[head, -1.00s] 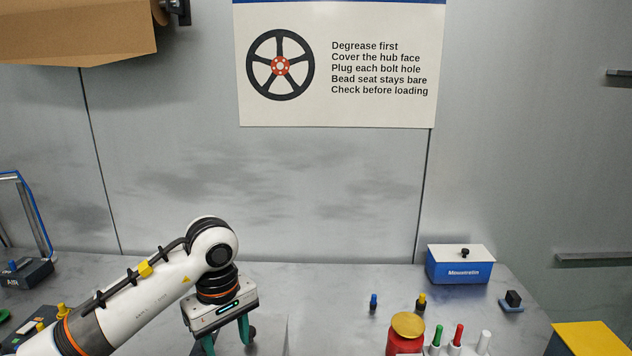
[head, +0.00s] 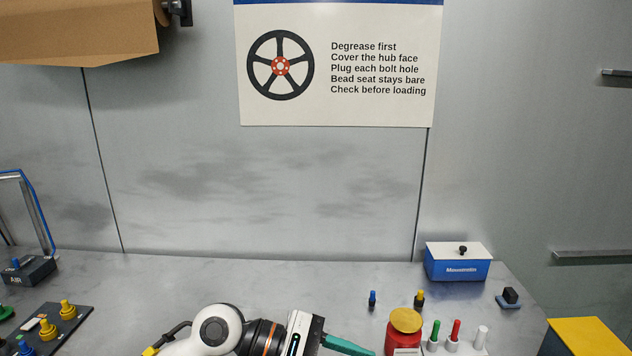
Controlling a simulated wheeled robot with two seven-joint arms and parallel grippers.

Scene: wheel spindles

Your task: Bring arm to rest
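My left arm comes in low along the bottom edge of the head view, its white and black links lying nearly level. My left gripper (head: 348,344) points right, just left of the red container. One teal finger shows clearly; the rest of the gripper is cut off by the lower edge, so I cannot tell whether it is open or shut. I see nothing held in the part that shows. My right arm and gripper are not in view.
A red container with a yellow lid (head: 405,320) stands close to the gripper's right. Green, red and white markers (head: 455,335) stand beside it. A blue Mountmatin box (head: 458,262) is behind. A panel with yellow knobs (head: 58,322) lies left. The middle bench is bare.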

